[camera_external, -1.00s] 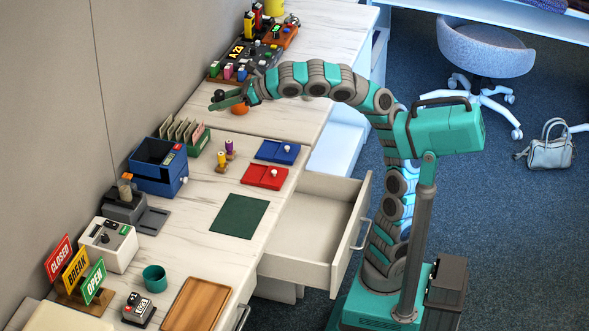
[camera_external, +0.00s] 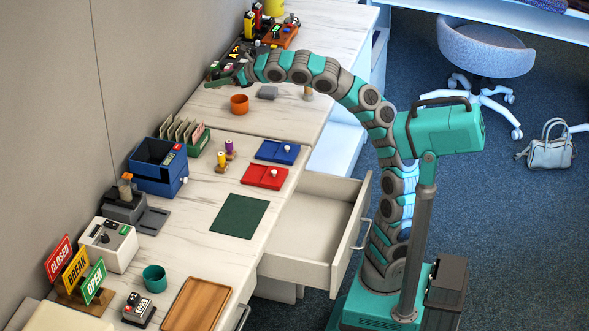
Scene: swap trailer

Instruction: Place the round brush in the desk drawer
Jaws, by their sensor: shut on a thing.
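My gripper (camera_external: 222,81) is at the far left end of my outstretched arm, above the back of the desk. It is shut on a small dark thing, which I take to be the round brush; its shape is mostly hidden against the dark items behind it. The desk drawer (camera_external: 304,221) is pulled out at the front of the desk, with a pale, empty-looking floor and a metal handle on its front. My gripper is far behind and to the left of the drawer.
An orange cup (camera_external: 239,104) and a grey block (camera_external: 267,93) stand near my gripper. Blue (camera_external: 275,151) and red (camera_external: 264,177) trays and a green mat (camera_external: 238,216) lie beside the drawer. A blue bin (camera_external: 160,170) is along the wall. Space above the drawer is clear.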

